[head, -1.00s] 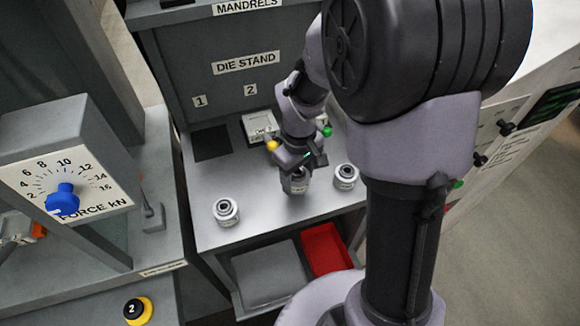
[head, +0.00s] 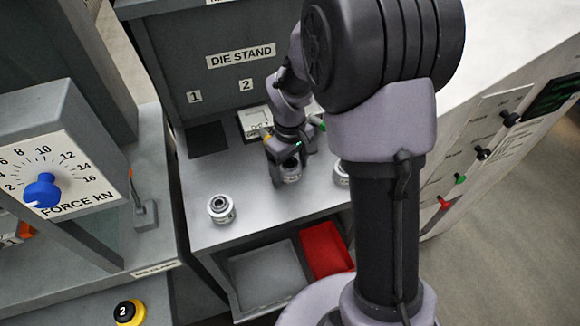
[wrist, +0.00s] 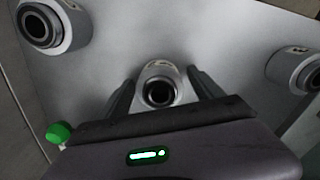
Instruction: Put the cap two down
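Three grey metal caps with dark ringed openings are on the grey stand's shelf. The middle cap (head: 291,174) is directly under my gripper (head: 290,165), which hides its upper part. In the wrist view, this middle cap (wrist: 159,88) is between the two fingers of my gripper (wrist: 162,80), with a thin gap on each side. The fingers look open around it. Its marking is not readable. The right cap (head: 342,174) is partly hidden by my arm.
Behind my gripper are a dark square (head: 208,139) under label 1 and a pale plate (head: 254,122) under label 2. A red bin (head: 326,249) and a grey tray (head: 268,274) are below the shelf. A press with a blue knob (head: 42,190) stands left.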

